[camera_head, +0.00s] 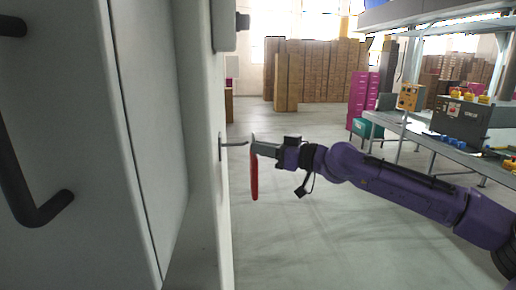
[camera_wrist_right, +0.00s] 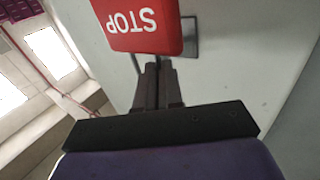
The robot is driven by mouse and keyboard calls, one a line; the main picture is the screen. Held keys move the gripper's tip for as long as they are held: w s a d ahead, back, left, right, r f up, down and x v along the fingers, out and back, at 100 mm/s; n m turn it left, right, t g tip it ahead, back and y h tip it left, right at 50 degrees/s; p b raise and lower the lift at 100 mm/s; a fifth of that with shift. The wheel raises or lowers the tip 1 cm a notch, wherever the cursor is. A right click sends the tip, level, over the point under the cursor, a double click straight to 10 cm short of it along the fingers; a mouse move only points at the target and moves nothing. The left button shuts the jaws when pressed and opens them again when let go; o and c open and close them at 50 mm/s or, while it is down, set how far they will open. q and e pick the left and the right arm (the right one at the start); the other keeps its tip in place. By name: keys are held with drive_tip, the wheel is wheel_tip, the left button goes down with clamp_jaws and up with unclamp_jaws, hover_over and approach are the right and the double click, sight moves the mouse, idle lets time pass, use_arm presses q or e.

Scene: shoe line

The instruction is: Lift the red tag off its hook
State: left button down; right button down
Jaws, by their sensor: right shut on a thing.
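The red tag (camera_head: 254,181) hangs upright, seen nearly edge-on in the head view. In the right wrist view the red tag (camera_wrist_right: 130,40) shows the upside-down word STOP. My right gripper (camera_head: 264,149) reaches in from the right and is shut on the tag's upper part. In the wrist view the fingers of the right gripper (camera_wrist_right: 158,75) are close together, their tips partly behind the tag. The hook (camera_head: 234,144) juts right from the pale cabinet, its tip close to the tag's top. I cannot tell whether the tag touches it. My left gripper is not in view.
The pale cabinet (camera_head: 204,200) with dark handles (camera_head: 40,215) fills the left side. A workbench (camera_head: 440,148) with boxes stands at the right. Stacked cartons (camera_head: 315,70) and magenta crates (camera_head: 362,97) stand farther back. The floor below the tag is clear.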

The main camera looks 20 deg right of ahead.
drive_tip(key=d, duration=0.1)
drive_tip(key=s+d, duration=0.1)
drive_tip(key=d, duration=0.1)
drive_tip(key=shift+s, duration=0.1)
idle(0.4)
